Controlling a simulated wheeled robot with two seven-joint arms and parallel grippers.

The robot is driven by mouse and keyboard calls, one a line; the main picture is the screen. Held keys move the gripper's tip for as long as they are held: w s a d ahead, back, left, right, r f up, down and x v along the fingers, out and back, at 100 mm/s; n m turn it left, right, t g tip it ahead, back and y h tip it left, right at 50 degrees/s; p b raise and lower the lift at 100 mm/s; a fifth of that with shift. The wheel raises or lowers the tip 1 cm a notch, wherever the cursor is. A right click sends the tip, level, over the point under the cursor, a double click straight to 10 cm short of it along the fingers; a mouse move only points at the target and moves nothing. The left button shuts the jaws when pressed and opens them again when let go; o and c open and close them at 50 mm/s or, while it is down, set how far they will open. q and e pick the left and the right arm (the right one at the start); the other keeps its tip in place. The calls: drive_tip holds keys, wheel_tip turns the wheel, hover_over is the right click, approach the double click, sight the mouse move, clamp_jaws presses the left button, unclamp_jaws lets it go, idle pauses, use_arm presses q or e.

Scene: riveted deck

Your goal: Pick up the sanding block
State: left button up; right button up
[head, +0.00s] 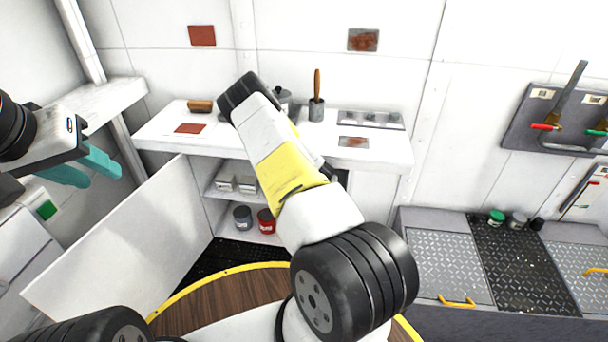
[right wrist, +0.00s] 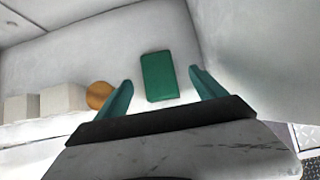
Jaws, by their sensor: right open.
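A green rectangular block (right wrist: 158,77), which I take for the sanding block, lies on a pale surface in the right wrist view. My right gripper (right wrist: 160,76) is open, with one teal finger on each side of the block and nothing held. Gaps show between the block and both fingers. In the head view my right arm hides the right gripper and this block. My left gripper (head: 84,167) is at the far left of the head view, its teal fingers apart and empty, away from the counter.
White boxes (right wrist: 62,101) and an orange round thing (right wrist: 99,95) stand left of the block. The white counter (head: 160,128) holds a brown block (head: 200,106) and a brush in a pot (head: 317,108). An open door panel (head: 120,240) and cans (head: 266,221) are below.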

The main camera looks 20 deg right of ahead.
drive_tip(key=x, duration=0.5)
drive_tip(key=shift+w+a+f, duration=0.15)
drive_tip(key=shift+f, duration=0.25)
drive_tip(key=c, duration=1.5)
drive_tip(key=shift+c, duration=0.2)
drive_tip(key=shift+r, duration=0.25)
